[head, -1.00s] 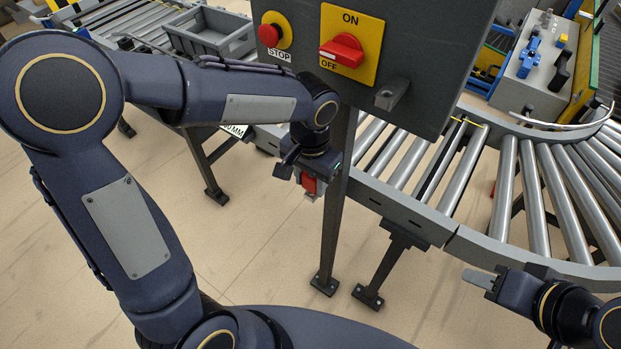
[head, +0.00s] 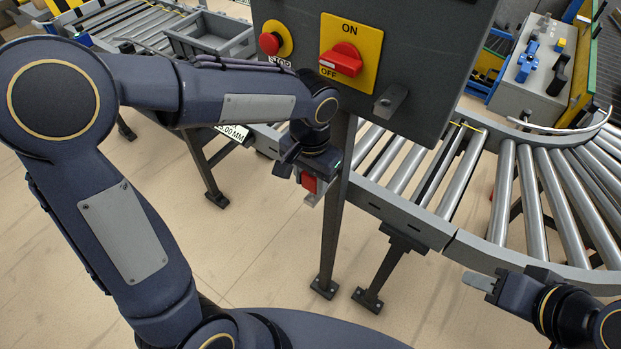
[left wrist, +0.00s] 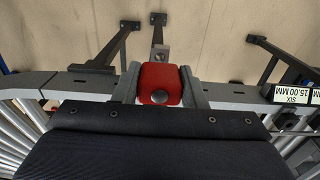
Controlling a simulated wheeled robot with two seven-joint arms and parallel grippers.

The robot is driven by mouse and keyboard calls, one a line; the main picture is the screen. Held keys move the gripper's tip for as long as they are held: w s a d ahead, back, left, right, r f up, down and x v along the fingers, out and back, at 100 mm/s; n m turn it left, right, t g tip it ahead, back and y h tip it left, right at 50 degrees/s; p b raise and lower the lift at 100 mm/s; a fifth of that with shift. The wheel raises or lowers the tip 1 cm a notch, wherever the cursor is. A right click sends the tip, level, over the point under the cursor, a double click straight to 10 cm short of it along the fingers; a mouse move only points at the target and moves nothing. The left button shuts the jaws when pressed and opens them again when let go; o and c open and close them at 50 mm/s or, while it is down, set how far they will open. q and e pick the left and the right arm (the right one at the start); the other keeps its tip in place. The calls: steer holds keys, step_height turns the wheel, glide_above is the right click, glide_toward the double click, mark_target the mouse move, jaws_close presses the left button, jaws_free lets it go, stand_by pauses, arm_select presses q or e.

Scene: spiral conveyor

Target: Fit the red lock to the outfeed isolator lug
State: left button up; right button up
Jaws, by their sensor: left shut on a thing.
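The red lock (head: 309,182) is held in my left gripper (head: 308,187), low and to the left of the control box post. The left wrist view shows the red lock body (left wrist: 160,83) between the two grey fingers, with a metal part beyond it. The grey isolator lug (head: 390,102) juts from the lower right of the dark control box (head: 428,60), above and to the right of the lock, clearly apart from it. The isolator's red handle (head: 341,60) sits on a yellow plate. My right gripper (head: 480,281) is at lower right, away from the box; its finger gap cannot be made out.
The box's post (head: 334,215) stands just right of my left gripper. A roller conveyor (head: 400,170) runs behind and curves right. A red stop button (head: 271,43) is on the box's left. A grey tray (head: 212,40) sits on the back-left conveyor. Floor in front is clear.

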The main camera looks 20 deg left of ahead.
arm_select(q)
steer(key=shift+r+p, duration=1.65)
steer(key=shift+r, duration=0.4)
steer(key=shift+s, duration=0.1)
